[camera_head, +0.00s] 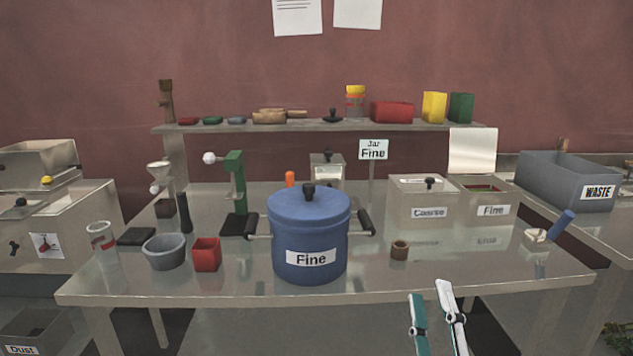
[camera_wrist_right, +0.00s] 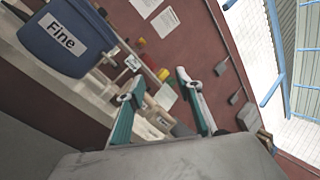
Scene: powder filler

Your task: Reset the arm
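My right gripper (camera_head: 430,290) is in front of the table's front edge, low and right of centre in the head view. Its two fingers stand apart with nothing between them. It also shows in the right wrist view (camera_wrist_right: 154,80), open and empty, with the room tilted behind it. My left gripper is not in view. A blue pot labelled Fine (camera_head: 309,235) stands upright on the table with its lid on, left of the right gripper. The pot also shows at the upper left of the right wrist view (camera_wrist_right: 66,38).
The metal table (camera_head: 440,275) has bare room at its front right. A WASTE bin (camera_head: 568,182) is at right.

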